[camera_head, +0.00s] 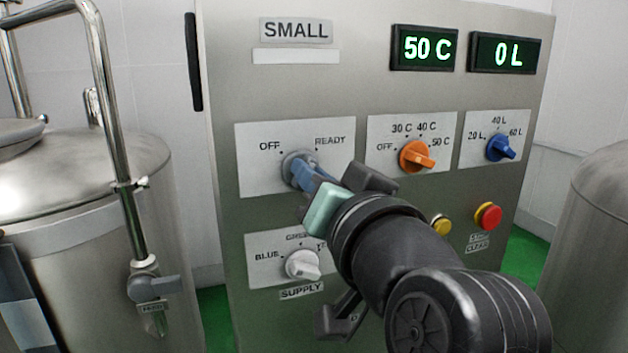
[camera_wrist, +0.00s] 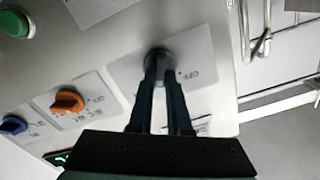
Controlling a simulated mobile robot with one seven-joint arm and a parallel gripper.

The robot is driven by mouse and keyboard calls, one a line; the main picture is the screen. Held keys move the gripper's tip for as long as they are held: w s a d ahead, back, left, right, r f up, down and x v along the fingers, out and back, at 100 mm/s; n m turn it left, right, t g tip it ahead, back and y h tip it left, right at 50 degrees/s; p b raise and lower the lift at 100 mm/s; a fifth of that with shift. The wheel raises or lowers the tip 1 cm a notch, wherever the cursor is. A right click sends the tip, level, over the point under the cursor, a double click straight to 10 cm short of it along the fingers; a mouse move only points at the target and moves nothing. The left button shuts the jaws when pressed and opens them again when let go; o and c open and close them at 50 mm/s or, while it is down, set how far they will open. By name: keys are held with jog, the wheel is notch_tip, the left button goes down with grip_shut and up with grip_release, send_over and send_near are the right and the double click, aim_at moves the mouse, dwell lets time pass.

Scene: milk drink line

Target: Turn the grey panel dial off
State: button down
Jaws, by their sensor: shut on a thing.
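The grey dial (camera_head: 297,166) sits on a white plate marked OFF on the left and READY on the right, at the upper left of the steel panel (camera_head: 350,85). My gripper (camera_head: 303,174) reaches in from the lower right and its fingers are shut on the grey dial. In the wrist view the two dark fingers (camera_wrist: 161,78) end at the dial (camera_wrist: 158,58), which they partly cover. The dial's pointer is hidden by the fingers, so I cannot tell which mark it faces.
An orange dial (camera_head: 416,156) and a blue dial (camera_head: 500,148) are to the right. A white supply dial (camera_head: 302,265) is below, near my wrist. A yellow button (camera_head: 441,224) and a red button (camera_head: 488,216) are at the lower right. A steel tank with a pipe (camera_head: 112,120) stands left.

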jog(key=shift+s+a+f+n+b, duration=0.15)
jog(key=shift+n+b, duration=1.35)
jog(key=shift+n, duration=2.05)
jog(key=shift+w+a+r+n+b, duration=0.15)
jog(key=shift+n+b, duration=1.3)
jog(key=shift+n, duration=2.1)
jog(key=shift+s, duration=0.1)
jog(key=c, duration=0.9)
grip_release()
jog(key=shift+o, duration=0.2)
